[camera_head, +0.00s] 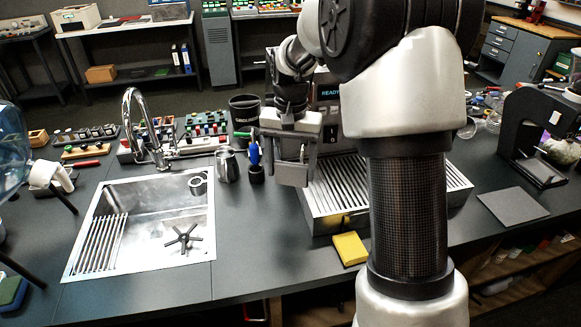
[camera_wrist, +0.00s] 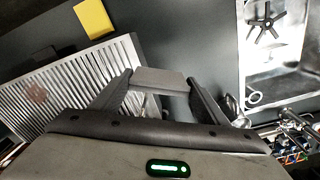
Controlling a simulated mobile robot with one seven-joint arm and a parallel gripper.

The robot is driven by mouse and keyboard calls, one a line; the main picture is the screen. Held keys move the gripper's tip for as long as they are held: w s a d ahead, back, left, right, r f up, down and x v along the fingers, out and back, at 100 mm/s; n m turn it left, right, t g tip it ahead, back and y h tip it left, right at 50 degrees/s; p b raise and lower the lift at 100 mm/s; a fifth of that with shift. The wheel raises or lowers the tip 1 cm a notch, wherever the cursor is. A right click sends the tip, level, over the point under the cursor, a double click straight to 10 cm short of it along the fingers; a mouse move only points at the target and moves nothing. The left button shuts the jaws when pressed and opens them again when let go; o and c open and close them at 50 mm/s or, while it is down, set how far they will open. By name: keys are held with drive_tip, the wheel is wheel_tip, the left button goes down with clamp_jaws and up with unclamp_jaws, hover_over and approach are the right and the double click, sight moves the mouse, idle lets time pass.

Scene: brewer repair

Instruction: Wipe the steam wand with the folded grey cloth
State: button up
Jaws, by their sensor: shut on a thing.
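My gripper (camera_head: 291,178) hangs above the counter at the left side of the brewer's drip grille (camera_head: 335,195). It is shut on a flat grey piece, which looks like the folded grey cloth (camera_wrist: 160,80), held between the two fingertips in the wrist view. The brewer shows a READY display (camera_head: 328,92) behind my gripper, and my arm covers much of its body. I cannot make out the steam wand in either view; it may be hidden behind my arm or gripper.
A steel pitcher (camera_head: 226,165) and a blue-handled tool (camera_head: 254,152) stand left of my gripper. The sink (camera_head: 150,215) with its tap (camera_head: 140,125) is further left. A yellow cloth or sponge (camera_head: 350,248) lies before the grille. A grey mat (camera_head: 512,205) lies at right.

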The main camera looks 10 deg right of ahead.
drive_tip(key=shift+w+d+p, duration=0.4)
drive_tip(key=shift+w+p, duration=0.1)
drive_tip(key=shift+w, duration=0.35)
idle(0.5)
drive_tip(key=shift+d, duration=0.1)
drive_tip(key=d, duration=0.1)
drive_tip(key=s+d, duration=0.1)
drive_tip(key=d, duration=0.1)
drive_tip(key=shift+s+d, duration=0.25)
drive_tip(key=shift+s, duration=0.1)
drive_tip(key=shift+a, duration=0.1)
drive_tip(key=a, duration=0.1)
drive_tip(key=w+a, duration=0.1)
drive_tip(key=a+p, duration=0.1)
drive_tip(key=shift+w+a, duration=0.25)
drive_tip(key=shift+w, duration=0.1)
drive_tip(key=shift+s+a+b, duration=0.3)
drive_tip(key=shift+s+a, duration=0.15)
drive_tip(key=shift+s, duration=0.45)
drive_tip(key=shift+s+a+b, duration=0.3)
drive_tip(key=shift+s+a, duration=0.1)
drive_tip(key=shift+s, duration=0.5)
drive_tip(key=shift+s+a+b, duration=0.3)
drive_tip(key=shift+s+a, duration=0.15)
drive_tip(key=shift+s, duration=0.45)
